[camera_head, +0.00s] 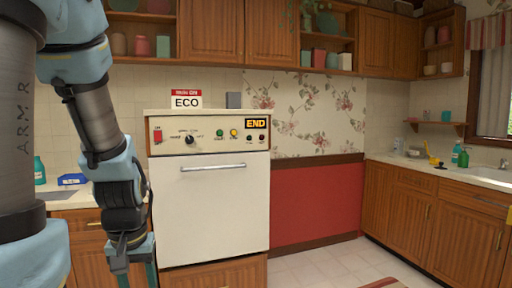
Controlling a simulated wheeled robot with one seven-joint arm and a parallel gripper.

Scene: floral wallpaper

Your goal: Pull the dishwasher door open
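The dishwasher is a white front-loading unit with a control panel (208,135) on top, set above a wooden drawer panel. Its door (212,215) looks shut and flat against the body. A thin horizontal bar handle (212,168) runs across the upper part of the door. My arm comes down on the left side of the picture. My gripper (136,270) is at the lower left, left of the door and well below the handle, apart from the handle. The fingers are partly cut off by the bottom edge, and I cannot tell whether they are open.
A red and white ECO sign (186,100) stands on the dishwasher top. Left of it is a counter (85,196) with a green bottle (39,170) and a blue box (72,180). Tiled floor (325,266) is free at the right, before the sink cabinets (410,215).

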